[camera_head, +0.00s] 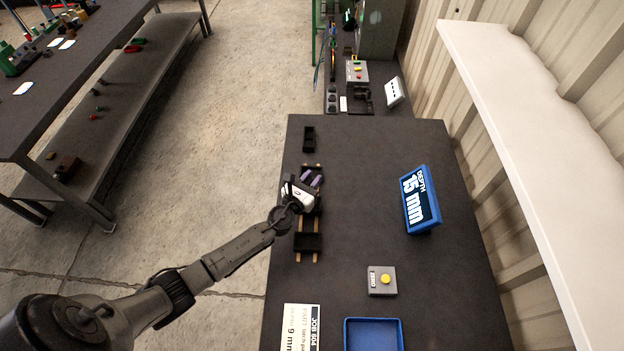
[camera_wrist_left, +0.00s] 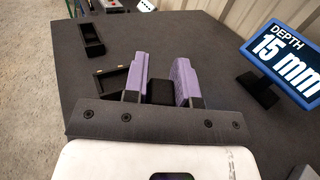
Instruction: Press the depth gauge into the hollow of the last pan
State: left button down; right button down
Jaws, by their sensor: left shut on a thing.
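My left gripper (camera_head: 312,179) has purple fingers and hangs over the middle of a row of dark pans. In the left wrist view its fingers (camera_wrist_left: 160,80) are shut on a small black block, the depth gauge (camera_wrist_left: 160,91). A pan (camera_head: 308,242) sits on two wooden rails at the near end of the row. Another pan (camera_wrist_left: 112,82) shows just left of the fingers, partly hidden by them. Whether the gauge touches a pan below cannot be told. My right gripper is not in view.
A separate dark tray (camera_head: 308,139) lies beyond the rails. A blue display (camera_head: 420,200) reads DEPTH 15 mm. A grey box with a yellow button (camera_head: 382,281), a blue tray (camera_head: 373,320) and a card reading 9 mm (camera_head: 301,328) are nearer. The tabletop between row and display is clear.

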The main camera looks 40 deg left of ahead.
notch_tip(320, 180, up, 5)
jog(key=p, duration=0.4)
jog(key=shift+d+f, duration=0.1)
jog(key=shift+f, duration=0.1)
dwell(0.3)
